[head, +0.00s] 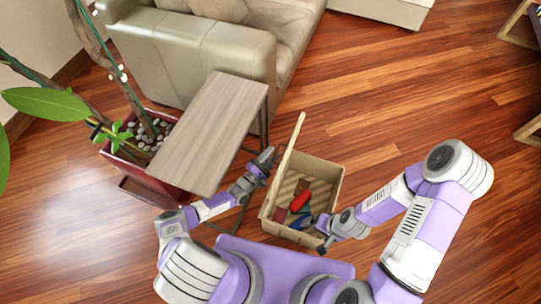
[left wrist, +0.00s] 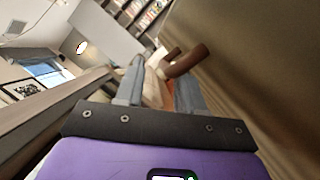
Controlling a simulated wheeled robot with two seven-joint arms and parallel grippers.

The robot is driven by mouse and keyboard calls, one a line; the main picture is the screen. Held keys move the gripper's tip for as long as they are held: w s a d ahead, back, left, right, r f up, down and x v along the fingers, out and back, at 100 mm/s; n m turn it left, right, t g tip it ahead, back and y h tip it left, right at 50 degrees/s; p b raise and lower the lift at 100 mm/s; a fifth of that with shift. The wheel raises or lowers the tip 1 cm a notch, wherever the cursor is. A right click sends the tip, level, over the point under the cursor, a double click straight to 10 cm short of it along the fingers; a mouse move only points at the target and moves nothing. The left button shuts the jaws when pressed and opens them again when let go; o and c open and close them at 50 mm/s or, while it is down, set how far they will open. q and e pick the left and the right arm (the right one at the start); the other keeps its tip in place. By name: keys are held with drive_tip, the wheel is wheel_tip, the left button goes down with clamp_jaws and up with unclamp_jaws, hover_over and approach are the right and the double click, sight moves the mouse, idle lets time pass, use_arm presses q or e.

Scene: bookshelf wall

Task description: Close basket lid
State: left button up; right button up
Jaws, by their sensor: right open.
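The beige basket (head: 336,185) stands open on the floor, with several red, dark and blue items inside. Its lid (head: 286,160) stands upright at the basket's left side, seen nearly edge-on. My left gripper (head: 265,160) is just left of the lid, between it and the table. In the left wrist view its fingers (left wrist: 160,92) are apart, with a brown peg-like piece (left wrist: 188,60) just beyond them and a broad tan surface, apparently the lid (left wrist: 245,60), at right. My right gripper (head: 322,246) is open at the basket's front right edge; whether it touches is unclear.
A wood-topped side table (head: 212,130) stands close left of my left arm. A red planter (head: 120,160) with a plant is beyond it, and a beige sofa (head: 190,55) is behind. The wooden floor (head: 400,100) right of the basket is clear.

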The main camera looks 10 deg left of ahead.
use_arm(q)
drive_tip(key=shift+f, duration=0.1)
drive_tip(key=p+v, duration=0.1)
drive_tip(key=v, duration=0.6)
drive_tip(key=shift+s+p, duration=0.3)
drive_tip(key=shift+p, duration=0.1)
drive_tip(key=shift+a, duration=0.1)
